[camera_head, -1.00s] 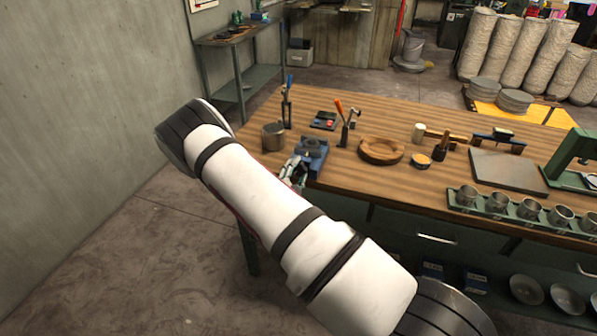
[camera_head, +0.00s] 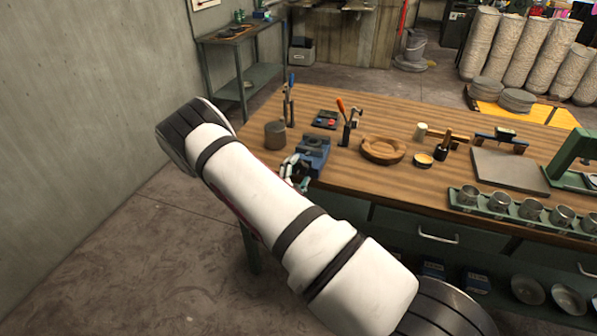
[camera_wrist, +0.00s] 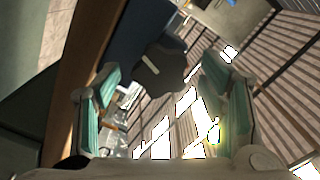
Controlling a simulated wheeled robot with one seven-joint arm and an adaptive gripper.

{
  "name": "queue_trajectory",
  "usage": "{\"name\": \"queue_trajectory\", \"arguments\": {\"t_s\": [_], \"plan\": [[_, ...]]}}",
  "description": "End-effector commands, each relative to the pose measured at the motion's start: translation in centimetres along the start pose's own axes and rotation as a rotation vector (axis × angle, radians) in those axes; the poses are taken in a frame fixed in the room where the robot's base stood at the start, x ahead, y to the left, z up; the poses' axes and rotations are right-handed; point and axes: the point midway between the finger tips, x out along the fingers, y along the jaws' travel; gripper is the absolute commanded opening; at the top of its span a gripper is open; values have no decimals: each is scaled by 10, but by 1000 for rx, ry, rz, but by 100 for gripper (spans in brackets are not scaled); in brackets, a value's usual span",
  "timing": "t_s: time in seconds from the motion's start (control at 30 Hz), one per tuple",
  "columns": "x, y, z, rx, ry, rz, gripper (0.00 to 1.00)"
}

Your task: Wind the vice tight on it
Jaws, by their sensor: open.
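The blue vice (camera_head: 312,160) stands at the near left edge of the wooden bench, with a dark grey round part on its top. In the wrist view its dark blue body (camera_wrist: 135,35) fills the upper middle, with a dark grey piece (camera_wrist: 160,72) below it. My gripper (camera_head: 299,175) is at the vice's near left side, partly hidden behind my white arm. In the wrist view my gripper (camera_wrist: 160,85) is open, its teal-padded fingers wide apart and the dark piece ahead between them. I cannot make out the vice's handle clearly or tell whether a finger touches it.
A green rack of cups (camera_head: 525,210) is at the front right.

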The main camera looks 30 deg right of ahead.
Motion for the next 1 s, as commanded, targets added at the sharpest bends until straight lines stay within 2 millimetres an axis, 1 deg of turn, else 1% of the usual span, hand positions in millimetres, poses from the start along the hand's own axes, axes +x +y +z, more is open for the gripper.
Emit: {"name": "queue_trajectory", "arguments": {"t_s": [0.17, 0.4, 0.53, 0.6, 0.73, 1.0], "plan": [[-28, 0, 2, 0, -4, 0, 64], [-78, 0, 1, -1, -4, 0, 64], [-98, 0, 1, 0, -4, 1, 64], [-105, 0, 1, 0, -2, 0, 64], [-114, 0, 1, 0, -2, 1, 64], [-115, 0, 0, 0, -1, 1, 64]]}}
